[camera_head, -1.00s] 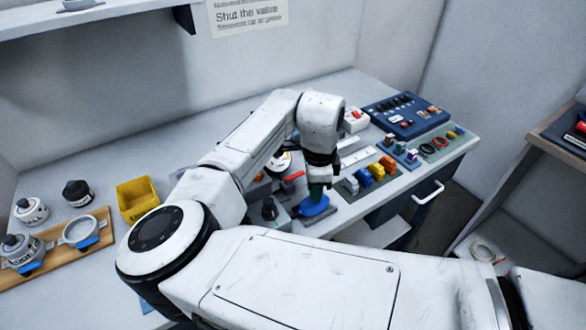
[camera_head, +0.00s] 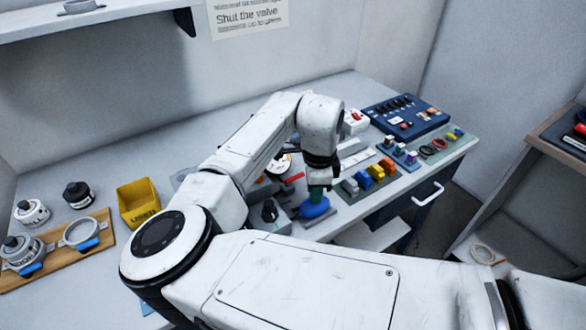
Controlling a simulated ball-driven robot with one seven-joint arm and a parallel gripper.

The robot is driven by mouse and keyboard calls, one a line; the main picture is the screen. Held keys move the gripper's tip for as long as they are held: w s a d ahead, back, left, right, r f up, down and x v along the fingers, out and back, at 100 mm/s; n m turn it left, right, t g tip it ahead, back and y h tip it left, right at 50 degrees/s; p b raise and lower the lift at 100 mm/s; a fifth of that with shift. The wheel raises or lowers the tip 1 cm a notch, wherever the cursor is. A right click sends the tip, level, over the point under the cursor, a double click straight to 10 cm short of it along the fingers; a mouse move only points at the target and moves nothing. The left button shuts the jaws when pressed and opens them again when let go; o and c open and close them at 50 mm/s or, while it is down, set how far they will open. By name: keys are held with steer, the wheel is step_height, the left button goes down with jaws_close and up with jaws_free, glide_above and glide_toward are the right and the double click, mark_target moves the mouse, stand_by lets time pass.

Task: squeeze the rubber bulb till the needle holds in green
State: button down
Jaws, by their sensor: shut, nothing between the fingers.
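The blue rubber bulb (camera_head: 314,208) lies on a grey base near the front edge of the bench. My gripper (camera_head: 316,194) points down right at the top of the bulb, with its greenish fingertips shut and nothing held between them. Whether the tips touch the bulb I cannot tell. The round dial (camera_head: 281,164) shows only in part behind my arm; its needle and green zone cannot be read. A red lever (camera_head: 294,177) sits between the dial and the bulb. A dark knob (camera_head: 270,211) on a grey block stands left of the bulb.
Coloured blocks (camera_head: 369,176) stand in a row close right of my gripper. A blue control panel (camera_head: 405,116) is farther right. A yellow bin (camera_head: 139,201) and a wooden board (camera_head: 59,253) with ring fittings lie left. A wall sign reads "Shut the valve".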

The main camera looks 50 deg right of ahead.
steer(key=shift+r+p, duration=2.65)
steer(key=shift+r, duration=0.6)
